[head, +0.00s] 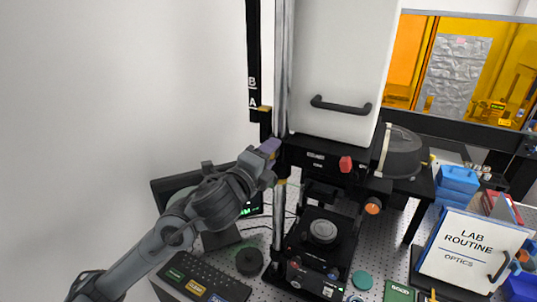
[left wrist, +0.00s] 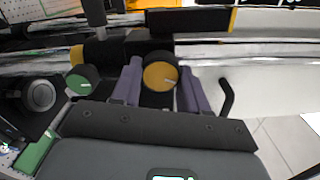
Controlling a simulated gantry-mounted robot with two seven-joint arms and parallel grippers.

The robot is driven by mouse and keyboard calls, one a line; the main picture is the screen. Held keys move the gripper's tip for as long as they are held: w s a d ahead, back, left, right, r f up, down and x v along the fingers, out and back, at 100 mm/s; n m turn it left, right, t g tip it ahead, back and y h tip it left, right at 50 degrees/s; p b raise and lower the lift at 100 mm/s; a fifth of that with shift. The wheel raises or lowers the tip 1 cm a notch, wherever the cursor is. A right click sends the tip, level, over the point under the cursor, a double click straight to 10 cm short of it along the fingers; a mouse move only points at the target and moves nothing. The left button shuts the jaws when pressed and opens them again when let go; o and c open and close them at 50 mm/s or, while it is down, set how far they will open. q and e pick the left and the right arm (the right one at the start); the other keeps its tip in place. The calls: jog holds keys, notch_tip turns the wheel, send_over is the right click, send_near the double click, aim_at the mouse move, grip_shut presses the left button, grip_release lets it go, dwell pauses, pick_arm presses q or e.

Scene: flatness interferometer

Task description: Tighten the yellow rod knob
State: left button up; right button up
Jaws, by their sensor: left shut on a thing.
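The yellow rod knob (left wrist: 160,75) shows in the left wrist view as a round yellow face with a pale mark, between the two purple fingers of my left gripper (left wrist: 158,84). The fingers are shut on it from both sides. In the head view my left gripper (head: 270,148) is at the upright metal rod (head: 280,215), just left of the black head of the instrument, and the knob's face is hidden there. My right gripper is in neither view.
A green knob (left wrist: 83,79) sits beside the yellow one in the left wrist view. A black handle (head: 340,105) sticks out of the white housing (head: 335,60).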

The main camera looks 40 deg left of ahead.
pick_arm(q)
jog(key=shift+n, duration=2.2)
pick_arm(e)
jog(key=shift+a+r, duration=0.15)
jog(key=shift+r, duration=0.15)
pick_arm(q)
jog(key=o, duration=1.1)
jog(key=shift+c, duration=0.2)
